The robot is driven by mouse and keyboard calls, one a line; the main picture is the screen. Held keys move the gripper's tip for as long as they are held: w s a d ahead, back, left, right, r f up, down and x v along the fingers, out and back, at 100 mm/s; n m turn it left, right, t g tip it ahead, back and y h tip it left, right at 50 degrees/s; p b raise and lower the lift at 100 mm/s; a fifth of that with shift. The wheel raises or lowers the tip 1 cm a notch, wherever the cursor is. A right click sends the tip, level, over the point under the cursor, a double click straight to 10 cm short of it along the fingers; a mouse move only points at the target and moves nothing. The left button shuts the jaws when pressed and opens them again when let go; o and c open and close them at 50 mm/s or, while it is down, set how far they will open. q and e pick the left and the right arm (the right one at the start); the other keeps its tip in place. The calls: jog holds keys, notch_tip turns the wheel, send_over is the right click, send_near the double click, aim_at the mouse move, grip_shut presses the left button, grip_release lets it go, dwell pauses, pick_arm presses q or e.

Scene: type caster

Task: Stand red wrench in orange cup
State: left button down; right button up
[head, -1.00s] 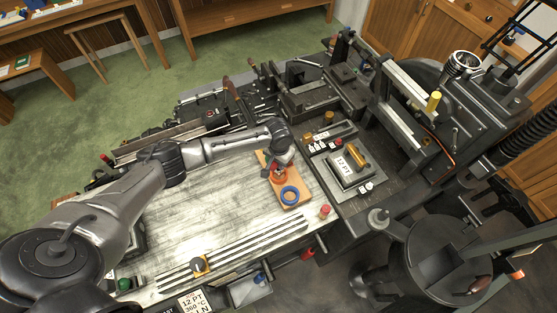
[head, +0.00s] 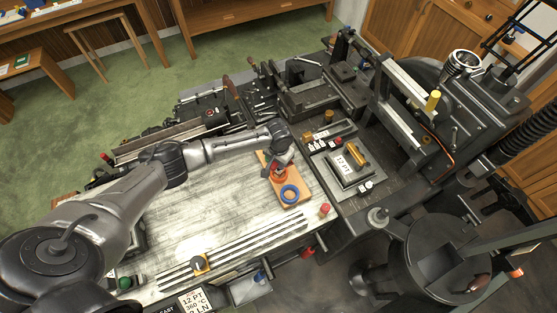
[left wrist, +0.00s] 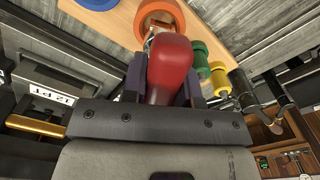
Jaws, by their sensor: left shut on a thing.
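The red wrench (left wrist: 170,68) is between the fingers of my left gripper (left wrist: 165,82), its thick red handle towards the camera in the left wrist view. In the head view the left gripper (head: 281,160) hangs over the wooden board. The orange cup (left wrist: 160,14) stands on that board directly beyond the wrench; it also shows just below the gripper in the head view (head: 279,174). The wrench's far end is mostly hidden behind its handle and overlaps the cup's rim, so I cannot tell how deep it sits. My right gripper is not in view.
Green (left wrist: 200,54) and yellow (left wrist: 218,78) pieces show in the left wrist view. A small red-topped piece (head: 324,210) stands right of the board. The metal table left of it is largely clear.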

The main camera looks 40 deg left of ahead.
pick_arm(q)
jog(key=shift+f+b, duration=0.35)
jog(key=shift+f, duration=0.6)
jog(key=shift+f+b, duration=0.35)
jog(key=shift+f, duration=0.4)
jog(key=c, duration=0.8)
grip_release()
notch_tip(320, 180, up, 14)
jog(key=shift+f, duration=0.1)
